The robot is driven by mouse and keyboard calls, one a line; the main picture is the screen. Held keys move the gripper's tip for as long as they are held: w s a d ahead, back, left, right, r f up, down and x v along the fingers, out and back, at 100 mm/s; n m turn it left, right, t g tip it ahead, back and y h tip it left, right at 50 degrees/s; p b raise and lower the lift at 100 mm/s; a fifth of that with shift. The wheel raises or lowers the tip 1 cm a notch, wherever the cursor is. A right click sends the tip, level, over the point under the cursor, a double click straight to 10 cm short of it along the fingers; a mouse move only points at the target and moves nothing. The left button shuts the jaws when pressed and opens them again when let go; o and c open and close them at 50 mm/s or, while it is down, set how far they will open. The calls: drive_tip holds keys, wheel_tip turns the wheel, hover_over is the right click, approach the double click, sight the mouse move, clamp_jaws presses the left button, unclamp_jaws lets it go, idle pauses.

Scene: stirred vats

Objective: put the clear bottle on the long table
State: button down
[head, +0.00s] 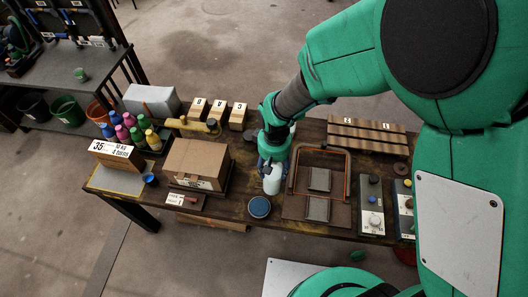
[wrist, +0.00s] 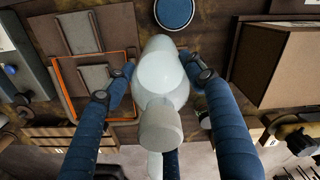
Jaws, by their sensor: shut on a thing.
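My gripper (head: 272,160) reaches down over the middle of the long wooden table (head: 243,182). Its blue fingers are shut on the pale, translucent bottle (head: 272,182). In the wrist view the bottle (wrist: 160,82) lies between the fingers, with its light grey cap towards the camera. Its lower end shows below the fingers in the head view. I cannot tell whether the bottle's base touches the tabletop or hangs just above it.
A blue round lid or dish (head: 259,207) lies in front of the bottle. A cardboard box (head: 196,164) stands to the left. An orange-framed fixture (head: 348,176) is close on the right. Colourful bottles (head: 129,126) stand at the left end. Control boxes (head: 371,205) sit farther right.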

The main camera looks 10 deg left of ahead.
drive_tip(key=w+a+b, duration=0.1)
drive_tip(key=w+a, duration=0.4)
drive_tip(key=w, duration=0.4)
drive_tip(key=shift+f, duration=0.45)
drive_tip(key=shift+a, duration=0.1)
drive_tip(key=shift+f+b, duration=0.55)
drive_tip(key=shift+f, duration=1.3)
drive_tip(key=c, duration=0.7)
unclamp_jaws()
drive_tip(key=shift+f, duration=0.1)
wheel_tip(320, 180, up, 12)
drive_tip(key=p, duration=0.2)
